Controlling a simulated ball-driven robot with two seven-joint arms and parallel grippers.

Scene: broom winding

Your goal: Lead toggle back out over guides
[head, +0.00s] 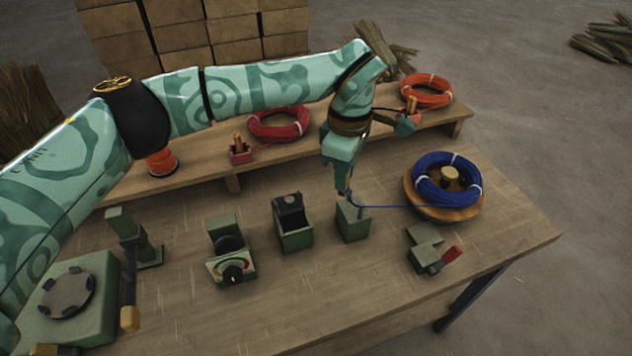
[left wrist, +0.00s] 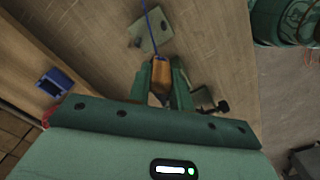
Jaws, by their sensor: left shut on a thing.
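My left gripper (head: 343,188) reaches down from the left, just above and beside a green guide block (head: 352,223). In the left wrist view its fingers (left wrist: 161,88) are shut on a wooden toggle (left wrist: 160,72). A blue cord (left wrist: 149,28) runs from the toggle. In the head view the toggle is mostly hidden by the fingers, and the cord (head: 390,207) runs right to the blue coil (head: 440,190) on a round wooden spool (head: 418,206). I cannot tell whether the cord touches the guide block. My right gripper is out of view.
Left of the guide block stand an open green box (head: 296,241) and a dial unit (head: 230,268). A clamp with a red handle (head: 452,254) lies front right. A raised shelf (head: 200,178) behind holds red (head: 279,124) and orange (head: 427,90) coils. The table's front middle is clear.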

